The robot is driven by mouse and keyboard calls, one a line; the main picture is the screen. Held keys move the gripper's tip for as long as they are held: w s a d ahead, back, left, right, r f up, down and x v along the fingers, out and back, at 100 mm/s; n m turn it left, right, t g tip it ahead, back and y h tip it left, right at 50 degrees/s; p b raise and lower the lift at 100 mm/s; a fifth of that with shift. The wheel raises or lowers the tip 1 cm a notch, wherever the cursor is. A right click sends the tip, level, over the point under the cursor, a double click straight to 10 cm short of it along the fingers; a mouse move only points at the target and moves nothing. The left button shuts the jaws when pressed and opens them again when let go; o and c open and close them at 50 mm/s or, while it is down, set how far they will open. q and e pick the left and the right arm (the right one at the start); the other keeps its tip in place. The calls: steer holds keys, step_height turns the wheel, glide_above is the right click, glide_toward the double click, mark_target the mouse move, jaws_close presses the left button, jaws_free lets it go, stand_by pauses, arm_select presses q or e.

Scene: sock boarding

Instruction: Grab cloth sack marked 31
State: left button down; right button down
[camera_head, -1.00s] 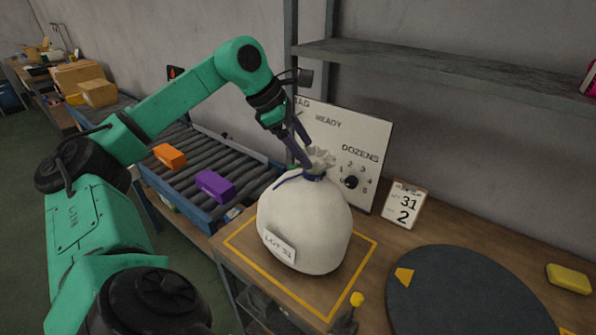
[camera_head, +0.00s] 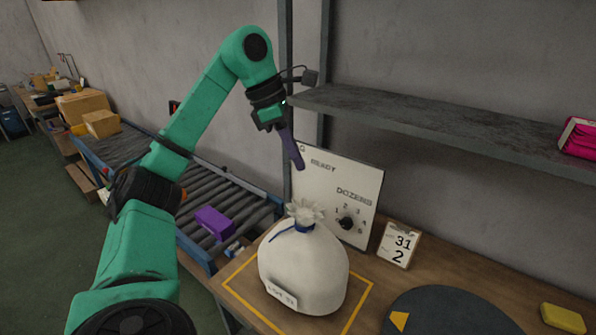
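A white cloth sack (camera_head: 303,265) stands upright on the wooden bench, inside a yellow outlined square. Its gathered top (camera_head: 306,212) is tied with a blue band. A small tag (camera_head: 282,293) on its front reads LOT and a number that is hard to read. My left gripper (camera_head: 298,160) is above and slightly left of the sack's top, apart from it and empty. Its purple fingers show edge-on as one, so the opening between them cannot be judged. My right gripper is out of view.
A dial panel (camera_head: 350,188) stands behind the sack, and a card reading 31 and 2 (camera_head: 399,246) is to its right. A dark round plate (camera_head: 440,312) and a yellow block (camera_head: 563,319) lie at right. A roller conveyor with a purple box (camera_head: 214,223) is left. A shelf (camera_head: 440,118) overhangs.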

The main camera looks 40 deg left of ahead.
arm_select(q)
steer(key=shift+w+a+r, duration=0.1)
steer(key=shift+w+r, duration=0.1)
steer(key=shift+r, duration=0.3)
steer(key=c, duration=1.3)
jaws_free()
steer(key=shift+w, duration=0.1)
steer(key=shift+c, duration=0.2)
steer(key=o, duration=1)
steer(key=shift+s+r, duration=0.1)
steer(key=shift+s, duration=0.15)
steer(key=shift+w+r, duration=0.1)
